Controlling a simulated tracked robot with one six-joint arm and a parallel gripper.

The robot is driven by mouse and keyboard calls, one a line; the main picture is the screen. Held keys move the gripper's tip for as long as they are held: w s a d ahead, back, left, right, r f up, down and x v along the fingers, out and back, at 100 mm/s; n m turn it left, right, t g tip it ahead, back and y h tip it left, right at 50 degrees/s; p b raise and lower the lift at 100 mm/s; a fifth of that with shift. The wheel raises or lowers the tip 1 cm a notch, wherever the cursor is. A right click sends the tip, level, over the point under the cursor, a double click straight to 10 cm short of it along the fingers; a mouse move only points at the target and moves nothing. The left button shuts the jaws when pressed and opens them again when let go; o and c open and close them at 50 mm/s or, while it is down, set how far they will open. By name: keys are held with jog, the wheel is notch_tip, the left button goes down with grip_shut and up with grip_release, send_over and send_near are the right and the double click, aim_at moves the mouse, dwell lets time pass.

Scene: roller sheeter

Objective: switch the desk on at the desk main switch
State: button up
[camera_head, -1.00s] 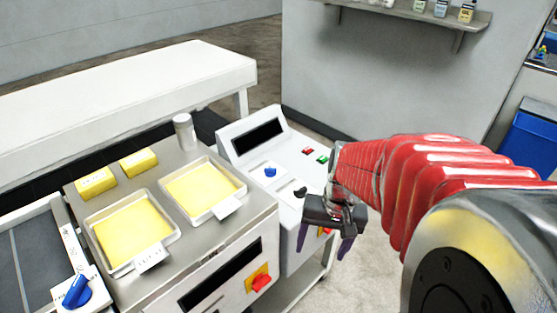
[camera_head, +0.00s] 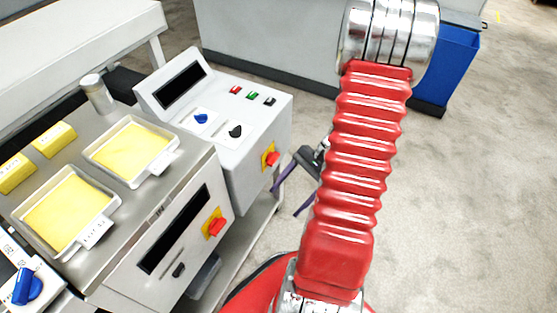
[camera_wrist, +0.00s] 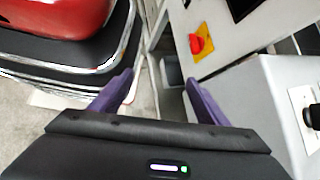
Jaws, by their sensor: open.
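The grey-white control desk (camera_head: 212,110) stands centre left in the head view, with a sloped top. On its front face is a red rotary switch on a yellow plate (camera_head: 270,157), which looks like the desk main switch; its setting is too small to read. My gripper (camera_head: 284,202), with purple fingers, is open and empty, in front of the desk, below and right of that switch and apart from it. In the wrist view my gripper (camera_wrist: 158,84) is also open, with the probable desk body (camera_wrist: 262,100) at right.
A similar red switch (camera_head: 214,226) is on the neighbouring steel bench, which carries yellow-filled trays (camera_head: 131,149); it seems to show in the wrist view (camera_wrist: 200,42). The desk top has a blue knob (camera_head: 201,118) and a black knob (camera_head: 235,131).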

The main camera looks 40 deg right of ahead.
jog(key=d+f+m+t+y, duration=0.2)
jog(key=d+f+m+t, duration=0.15)
jog(key=f+m, duration=0.2)
jog(key=m+t+h, duration=0.5)
jog(key=m+t, duration=0.5)
jog(key=t, duration=0.2)
send_near(276, 160)
jog(key=d+v, duration=0.1)
jog(key=v, duration=0.4)
jog(key=shift+w+a+f, duration=0.15)
jog(key=shift+w+a, duration=0.05)
jog(key=shift+w, duration=0.05)
jog(key=shift+w+y, duration=0.1)
jog(key=shift+y, duration=0.2)
jog(key=x, duration=1.3)
jog(key=shift+w+a+f, duration=0.1)
jog(key=shift+w, duration=0.2)
jog(key=shift+c, duration=0.6)
